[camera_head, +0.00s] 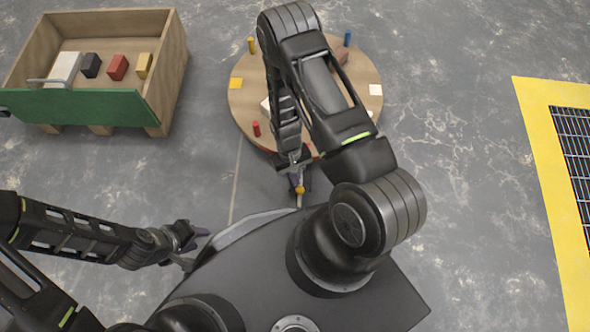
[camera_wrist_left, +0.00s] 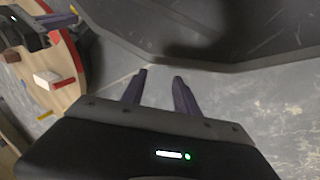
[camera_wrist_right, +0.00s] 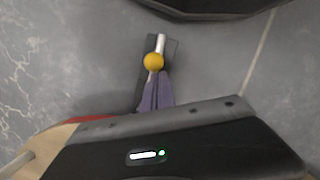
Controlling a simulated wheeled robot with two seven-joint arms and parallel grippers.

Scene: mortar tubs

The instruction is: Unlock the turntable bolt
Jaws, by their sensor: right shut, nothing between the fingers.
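The round wooden turntable (camera_head: 243,100) lies on the floor, partly hidden behind my right arm. Its bolt has a yellow ball knob (camera_head: 299,190) near the turntable's front edge. In the right wrist view the yellow knob (camera_wrist_right: 153,61) sits at a pale metal rod (camera_wrist_right: 161,42) over a dark plate (camera_wrist_right: 171,56). My right gripper (camera_head: 300,178) has its purple fingers together, with the tips right at the knob in the right wrist view (camera_wrist_right: 153,76); whether they touch cannot be told. My left gripper (camera_head: 198,248) is open and empty, beside my base, with its fingers apart in the left wrist view (camera_wrist_left: 160,74).
Small coloured blocks and pegs, such as a red peg (camera_head: 256,128) and a blue peg (camera_head: 347,38), stand on the turntable. A wooden crate with a green front (camera_head: 85,106) holds several blocks at the left. A yellow-framed grate (camera_head: 545,150) lies at the right.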

